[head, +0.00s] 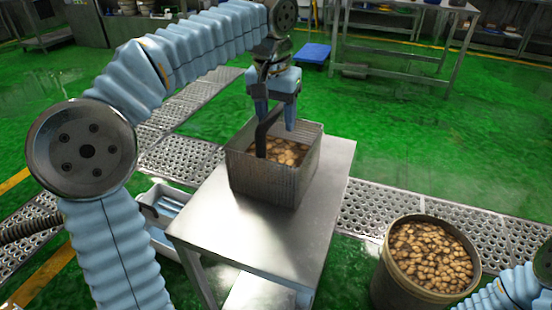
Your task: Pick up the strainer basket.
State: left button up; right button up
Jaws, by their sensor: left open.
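The strainer basket (270,180) is a square grey metal basket on the steel table, with brown lumpy pieces (285,152) inside. My right gripper is out of view; only a piece of my right arm shows at the lower right corner.
The steel table (235,225) has bare top in front of the basket. A round drum (385,280) full of similar brown pieces stands at the lower right. A pale bin (160,238) is left of the table. Perforated metal grating crosses the green floor.

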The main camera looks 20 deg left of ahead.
pick_arm(q)
jog(key=shift+f, duration=0.45)
jog(key=shift+c, duration=0.5)
grip_shut()
jog(key=shift+r, duration=0.2)
dwell(0.4)
